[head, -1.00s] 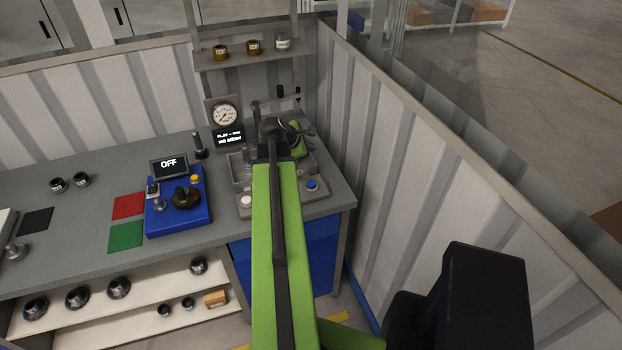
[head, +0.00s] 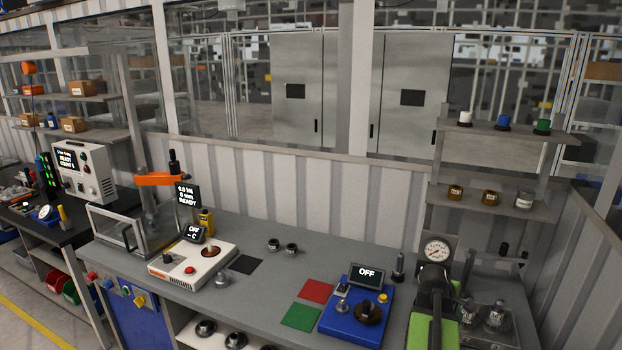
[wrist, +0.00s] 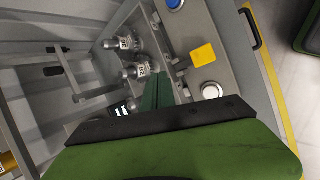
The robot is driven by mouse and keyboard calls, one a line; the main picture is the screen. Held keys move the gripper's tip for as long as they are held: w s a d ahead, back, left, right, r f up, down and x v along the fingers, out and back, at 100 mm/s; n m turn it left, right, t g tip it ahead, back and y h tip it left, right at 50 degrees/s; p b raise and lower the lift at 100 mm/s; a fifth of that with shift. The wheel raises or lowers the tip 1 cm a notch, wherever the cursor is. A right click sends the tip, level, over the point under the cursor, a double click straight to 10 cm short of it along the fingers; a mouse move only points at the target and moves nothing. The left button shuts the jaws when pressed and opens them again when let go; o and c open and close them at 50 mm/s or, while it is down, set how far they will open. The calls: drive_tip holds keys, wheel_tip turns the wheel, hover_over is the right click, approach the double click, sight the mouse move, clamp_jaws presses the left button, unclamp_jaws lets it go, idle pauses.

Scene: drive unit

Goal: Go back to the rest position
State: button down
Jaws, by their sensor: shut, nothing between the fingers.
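My arm rises at the lower right of the head view, with its green link and black wrist in front of the gauge fixture. My gripper (wrist: 157,88) shows in the wrist view as dark green fingers, shut with nothing between them. It points down at the fixture (wrist: 192,35) with its yellow lever (wrist: 203,55), blue button (wrist: 175,3) and white button (wrist: 212,90). In the head view the fingers are hidden by the arm.
A gauge (head: 437,249) stands behind my arm. A blue unit (head: 355,312) reading OFF, red (head: 316,291) and green (head: 301,317) pads and a white unit (head: 193,266) are on the grey bench (head: 270,305). A shelf (head: 490,205) and ribbed walls (head: 300,190) stand behind.

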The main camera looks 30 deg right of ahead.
drive_tip(key=w+a+f+m+t+y+b, duration=0.1)
drive_tip(key=w+a+f, duration=0.1)
drive_tip(key=w+a, duration=0.5)
drive_tip(key=w+a+f+y+b, duration=0.15)
drive_tip(key=w+a, duration=0.25)
drive_tip(key=a, duration=0.6)
drive_tip(key=w+a+f+m+t+y, duration=0.1)
drive_tip(key=w+a+f, duration=0.3)
drive_tip(key=a, duration=0.5)
drive_tip(key=w+a+f+m+y+b, duration=0.1)
drive_tip(key=a+y, duration=0.1)
drive_tip(key=a, duration=1.3)
drive_tip(key=a+f+m+g+y+b, duration=0.1)
drive_tip(key=a+f, duration=0.1)
drive_tip(key=a, duration=1.3)
drive_tip(key=shift+w+a+g+y+b, duration=0.3)
drive_tip(key=shift+w+a+y+b, duration=0.05)
drive_tip(key=shift+a+b, duration=0.05)
drive_tip(key=shift+d, duration=0.1)
